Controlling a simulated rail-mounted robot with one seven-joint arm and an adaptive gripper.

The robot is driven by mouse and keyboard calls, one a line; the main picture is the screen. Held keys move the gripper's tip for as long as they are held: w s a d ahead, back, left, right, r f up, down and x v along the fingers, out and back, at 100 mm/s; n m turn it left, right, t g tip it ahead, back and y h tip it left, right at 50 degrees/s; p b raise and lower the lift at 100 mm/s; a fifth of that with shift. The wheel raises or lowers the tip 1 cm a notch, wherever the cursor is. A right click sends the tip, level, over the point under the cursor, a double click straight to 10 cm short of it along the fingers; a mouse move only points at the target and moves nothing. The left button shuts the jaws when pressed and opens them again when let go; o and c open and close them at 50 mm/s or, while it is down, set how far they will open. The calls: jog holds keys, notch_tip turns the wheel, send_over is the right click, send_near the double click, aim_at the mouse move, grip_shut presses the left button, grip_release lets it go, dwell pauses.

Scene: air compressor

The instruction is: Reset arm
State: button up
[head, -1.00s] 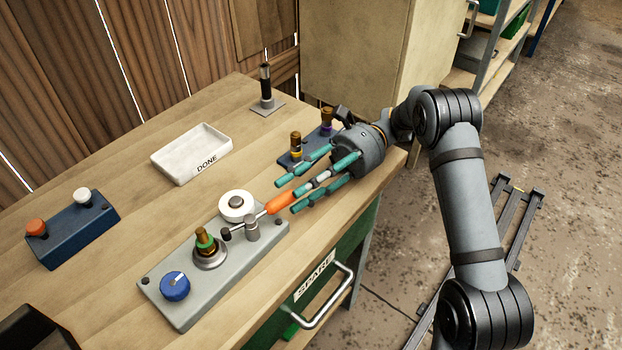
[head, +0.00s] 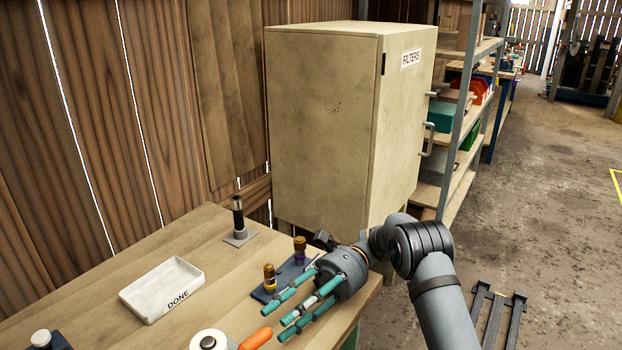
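My gripper (head: 276,322), with teal fingers, is low in the middle of the head view, over the front right part of the wooden bench. Its fingers are spread, with the tips pointing left and down. The end of an orange handle (head: 254,339) is at the fingertips; no finger is seen closed on it, and I cannot tell whether they touch. A white round piece (head: 191,341) is left of the handle, cut by the bottom edge. My arm reaches in from the lower right.
A white DONE tray (head: 161,291), a black-handled piece on a stand (head: 238,215) and a dark block with brass-topped fittings (head: 262,294) are on the bench (head: 60,315). A FILTERS cabinet (head: 322,125) stands behind. Shelving (head: 468,130) is right, with open floor beyond.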

aim_at(249, 347)
jog(key=x, duration=1.1)
jog(key=shift+s, duration=0.1)
jog(key=shift+a, duration=0.15)
jog(key=shift+s, duration=0.15)
